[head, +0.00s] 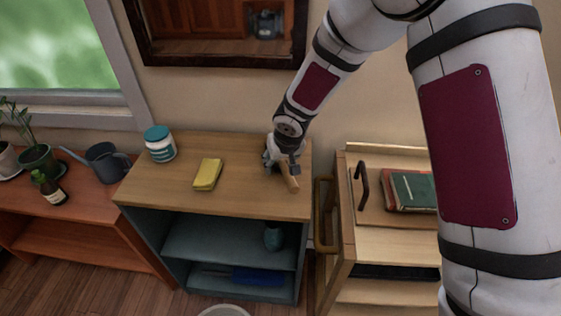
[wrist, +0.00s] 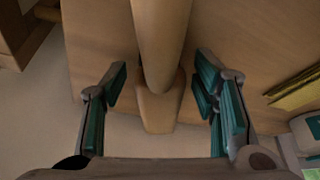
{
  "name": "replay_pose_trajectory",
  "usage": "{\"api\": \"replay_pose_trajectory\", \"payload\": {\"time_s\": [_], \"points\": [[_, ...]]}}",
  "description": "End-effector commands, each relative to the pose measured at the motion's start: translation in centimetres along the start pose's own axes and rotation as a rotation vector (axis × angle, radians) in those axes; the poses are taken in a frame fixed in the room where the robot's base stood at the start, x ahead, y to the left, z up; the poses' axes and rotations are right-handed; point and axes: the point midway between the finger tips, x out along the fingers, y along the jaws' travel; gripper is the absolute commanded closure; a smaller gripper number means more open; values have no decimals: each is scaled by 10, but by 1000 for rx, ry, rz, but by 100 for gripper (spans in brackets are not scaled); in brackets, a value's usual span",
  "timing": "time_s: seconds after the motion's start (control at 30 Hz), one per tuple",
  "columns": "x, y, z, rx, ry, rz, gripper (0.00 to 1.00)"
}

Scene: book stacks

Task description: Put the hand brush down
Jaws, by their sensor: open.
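The hand brush (head: 291,183) shows as a light wooden piece on the right part of the wooden cabinet top (head: 250,205), just below my gripper (head: 283,168). In the wrist view, the brush's smooth wooden handle (wrist: 160,40) runs down between the fingers of my gripper (wrist: 161,82). The fingers are open, one on each side of the handle, with gaps on both sides. The handle appears to rest on the cabinet top. The bristles cannot be made out.
A wooden cart (head: 340,215) with books (head: 412,191) is close on the right. A watering can (head: 106,162) stands further left. The top's front middle is clear.

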Motion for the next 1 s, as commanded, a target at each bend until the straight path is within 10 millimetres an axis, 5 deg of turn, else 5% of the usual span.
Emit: {"api": "replay_pose_trajectory", "payload": {"time_s": [0.53, 1.0], "points": [[-104, 1, -1, 3, 3, 1, 46], [-122, 2, 0, 0, 1, 5, 46]]}}
